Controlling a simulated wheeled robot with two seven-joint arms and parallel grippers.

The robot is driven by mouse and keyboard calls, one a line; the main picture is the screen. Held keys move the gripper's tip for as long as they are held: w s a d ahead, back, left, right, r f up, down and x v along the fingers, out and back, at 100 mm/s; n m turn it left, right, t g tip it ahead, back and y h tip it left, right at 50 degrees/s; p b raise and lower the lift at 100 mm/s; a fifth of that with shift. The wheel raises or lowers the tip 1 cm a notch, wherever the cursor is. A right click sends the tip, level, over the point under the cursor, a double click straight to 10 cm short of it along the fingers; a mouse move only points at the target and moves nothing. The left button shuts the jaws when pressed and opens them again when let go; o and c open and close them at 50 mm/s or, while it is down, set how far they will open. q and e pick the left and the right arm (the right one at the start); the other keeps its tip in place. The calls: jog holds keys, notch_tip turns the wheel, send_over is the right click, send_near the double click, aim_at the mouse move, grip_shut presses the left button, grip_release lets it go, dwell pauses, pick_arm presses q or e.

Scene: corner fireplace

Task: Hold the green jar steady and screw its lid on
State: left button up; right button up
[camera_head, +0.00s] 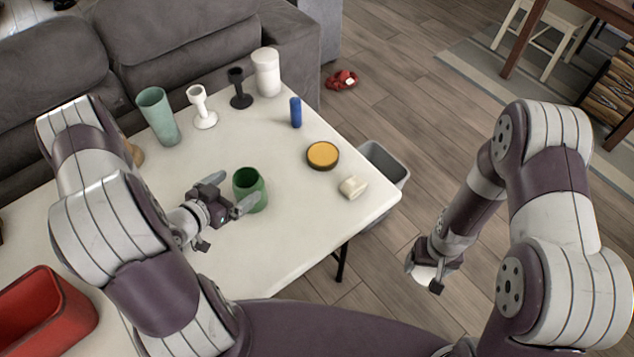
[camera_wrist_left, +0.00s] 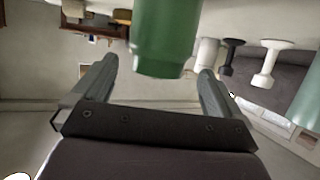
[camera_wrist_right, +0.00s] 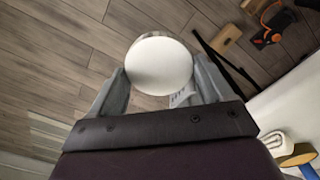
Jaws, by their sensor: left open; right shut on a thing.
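The green jar (camera_head: 249,190) stands upright and open-topped on the white table. My left gripper (camera_head: 230,194) is open beside it, its fingers pointing at the jar. In the left wrist view the jar (camera_wrist_left: 165,40) appears at the fingertips, between the two spread fingers (camera_wrist_left: 160,68); I cannot tell whether either touches it. My right gripper (camera_head: 424,274) is off the table's right side, above the floor. It is shut on a round white lid (camera_wrist_right: 160,65), held between its fingers; the lid is partly hidden by the gripper in the head view.
On the table (camera_head: 290,225) are a yellow-topped round tin (camera_head: 322,155), a small cream object (camera_head: 352,187), a blue cylinder (camera_head: 295,112), a pale green cup (camera_head: 157,113) and a red bin (camera_head: 45,315). A grey bin (camera_head: 388,165) stands beyond the right edge.

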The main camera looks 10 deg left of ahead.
aim_at(255, 174)
pick_arm(q)
jog(key=shift+w+d+f, duration=0.15)
jog(key=shift+w+f, duration=0.1)
jog(key=shift+w, duration=0.25)
jog(key=x, duration=0.5)
jog(key=shift+w+d, duration=0.15)
jog(key=shift+d, duration=0.05)
pick_arm(e)
jog(key=shift+r, duration=0.25)
pick_arm(q)
jog(key=c, duration=1.1)
jog(key=shift+o, duration=0.2)
jog(key=shift+r, duration=0.1)
